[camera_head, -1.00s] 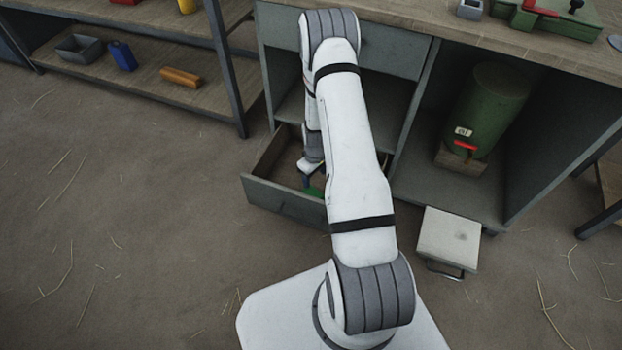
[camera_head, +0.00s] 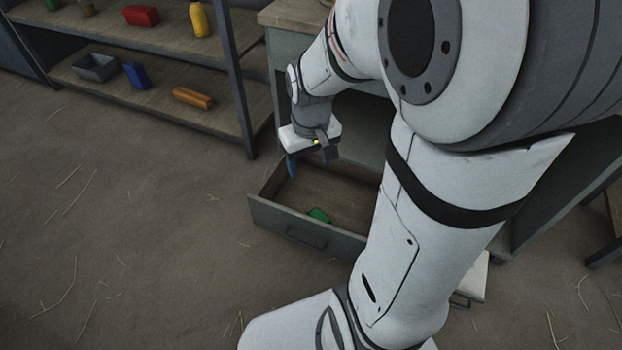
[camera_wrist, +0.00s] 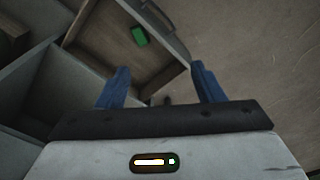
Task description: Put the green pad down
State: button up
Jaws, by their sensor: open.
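The green pad (camera_head: 319,215) lies on the floor of the open drawer (camera_head: 284,222), close to its front wall. It also shows in the wrist view (camera_wrist: 139,36), apart from my fingers. My gripper (camera_wrist: 158,84) is open, with its two blue fingers spread and nothing between them. In the head view my gripper (camera_head: 311,166) hangs above the rear left part of the drawer, clear of the pad. My arm hides the right part of the drawer.
A workbench (camera_head: 292,14) stands behind the drawer, largely hidden by my arm. A shelf (camera_head: 160,95) at the left holds a grey bin (camera_head: 96,67), a blue item (camera_head: 136,76) and an orange item (camera_head: 193,98). The floor left of the drawer is clear.

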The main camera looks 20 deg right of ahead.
jog(key=s+a+r+m, duration=0.1)
jog(key=s+a+r, duration=0.2)
jog(key=s, duration=0.5)
jog(key=shift+s+r, duration=0.3)
jog(key=shift+r, duration=0.4)
jog(key=shift+c, duration=0.2)
